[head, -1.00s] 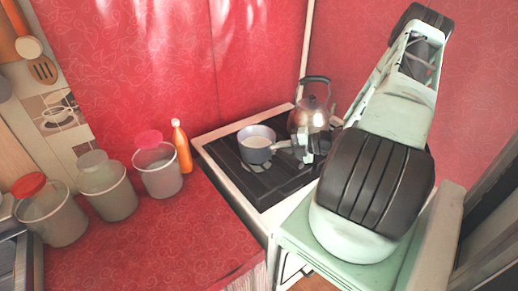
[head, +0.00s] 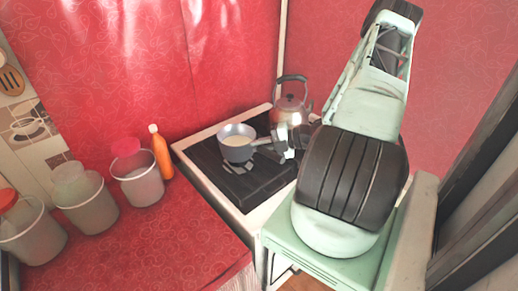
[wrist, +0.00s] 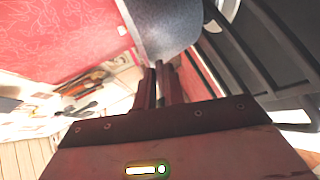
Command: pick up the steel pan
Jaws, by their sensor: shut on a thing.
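The steel pan (head: 237,151) is a small grey pot with pale contents, upright over the dark stove top (head: 222,178). I cannot tell whether its base is clear of the stove. My gripper (head: 281,141) comes from the right and is shut on the pan's handle, which is mostly hidden. In the wrist view, the pan's grey side (wrist: 168,32) fills the top middle, just beyond my gripper's fingers (wrist: 158,82).
A steel kettle (head: 291,112) with a dark handle stands close behind the pan. An orange bottle (head: 161,155) and several lidded clear jars (head: 140,184) line the red counter (head: 160,240) at left. Red walls rise behind.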

